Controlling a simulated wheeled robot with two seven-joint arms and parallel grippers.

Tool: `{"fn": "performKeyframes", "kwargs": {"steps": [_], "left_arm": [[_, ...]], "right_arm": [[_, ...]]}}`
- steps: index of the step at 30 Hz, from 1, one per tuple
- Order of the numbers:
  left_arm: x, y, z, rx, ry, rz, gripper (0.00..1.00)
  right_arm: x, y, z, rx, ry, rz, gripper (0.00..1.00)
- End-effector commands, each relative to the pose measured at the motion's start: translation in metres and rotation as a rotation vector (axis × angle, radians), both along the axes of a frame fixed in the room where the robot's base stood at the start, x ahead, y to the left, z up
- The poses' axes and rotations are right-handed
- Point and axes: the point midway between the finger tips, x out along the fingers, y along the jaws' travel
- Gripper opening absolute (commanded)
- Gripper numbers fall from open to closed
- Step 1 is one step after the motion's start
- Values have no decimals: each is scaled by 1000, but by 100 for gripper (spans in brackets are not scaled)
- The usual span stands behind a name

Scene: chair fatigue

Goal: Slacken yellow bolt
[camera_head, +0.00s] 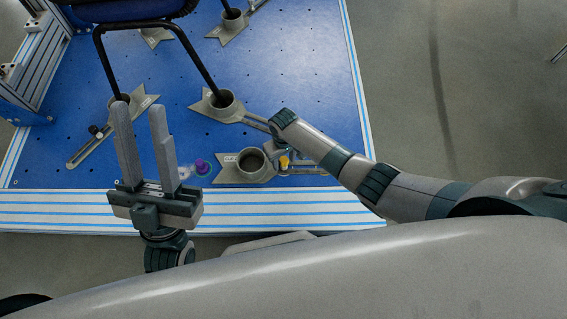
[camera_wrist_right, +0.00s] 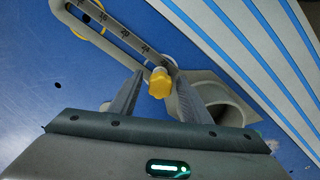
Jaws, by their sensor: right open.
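The yellow bolt (camera_head: 284,162) is at the slotted bar beside the front grey clamp holder (camera_head: 234,171), partly hidden by my right arm in the head view. The right gripper is open, one finger on each side, and I cannot tell whether either touches the bolt. My left gripper (camera_head: 140,112) is open and empty, raised left of the holder with its fingers pointing to the back.
A black chair frame (camera_head: 188,48) stands in grey holders on the blue perforated table (camera_head: 300,60). The slotted bar (camera_wrist_right: 108,28) carries a number scale. An aluminium frame (camera_head: 42,60) stands at the left.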

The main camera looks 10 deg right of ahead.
Motion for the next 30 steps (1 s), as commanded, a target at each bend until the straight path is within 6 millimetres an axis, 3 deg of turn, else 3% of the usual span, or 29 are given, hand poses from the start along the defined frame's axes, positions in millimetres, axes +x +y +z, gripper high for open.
{"fn": "performKeyframes", "kwargs": {"steps": [15,30], "left_arm": [[0,0,25,0,1,0,31],[0,0,28,0,1,0,31]], "right_arm": [[0,1,2,2,1,-319,44],[-1,0,1,0,2,-380,44]]}}
